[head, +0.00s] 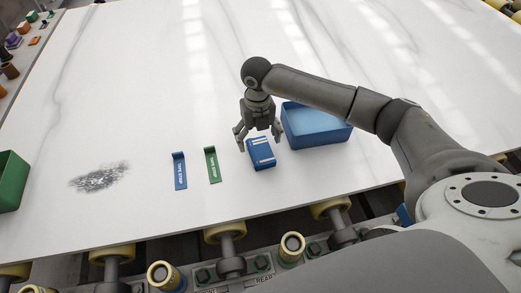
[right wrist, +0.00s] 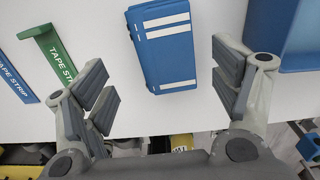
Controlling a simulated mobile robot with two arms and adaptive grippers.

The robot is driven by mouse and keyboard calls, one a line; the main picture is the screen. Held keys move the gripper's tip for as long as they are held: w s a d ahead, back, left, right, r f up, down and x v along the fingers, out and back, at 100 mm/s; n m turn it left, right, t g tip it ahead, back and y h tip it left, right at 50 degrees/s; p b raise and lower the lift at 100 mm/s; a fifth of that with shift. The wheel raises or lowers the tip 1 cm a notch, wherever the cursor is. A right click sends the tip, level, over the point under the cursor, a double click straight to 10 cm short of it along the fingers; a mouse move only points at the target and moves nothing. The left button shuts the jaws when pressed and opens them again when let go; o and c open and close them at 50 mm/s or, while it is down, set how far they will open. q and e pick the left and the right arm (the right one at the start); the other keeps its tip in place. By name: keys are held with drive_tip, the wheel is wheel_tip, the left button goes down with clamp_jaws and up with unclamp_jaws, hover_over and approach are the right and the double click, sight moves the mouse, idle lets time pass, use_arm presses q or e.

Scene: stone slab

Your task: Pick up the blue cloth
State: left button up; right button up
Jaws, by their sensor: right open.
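The blue cloth (head: 261,153) is a folded blue block with white stripes, lying on the white stone slab near its front edge. In the right wrist view the cloth (right wrist: 163,45) lies ahead of and between my spread fingers, with no finger touching it. My right gripper (head: 259,143) is open and empty, just above and behind the cloth in the head view; its fingers also show in the right wrist view (right wrist: 165,95). My left gripper is in neither view.
A blue bin (head: 316,126) stands close to the right of the cloth. Green (head: 212,164) and blue (head: 180,171) tape strips lie to its left. A grey scuffed patch (head: 99,177) and a green bin (head: 11,181) are farther left. Rollers run below the slab's front edge.

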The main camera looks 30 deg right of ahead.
sight(261, 149)
drive_tip(key=f, duration=0.1)
drive_tip(key=f+p, duration=0.1)
drive_tip(key=f, duration=0.1)
drive_tip(key=f+p, duration=0.1)
drive_tip(key=f, duration=0.1)
drive_tip(key=shift+s+d, duration=0.2)
drive_tip(key=shift+d, duration=0.1)
drive_tip(key=shift+f, duration=0.25)
drive_tip(key=c, duration=1.1)
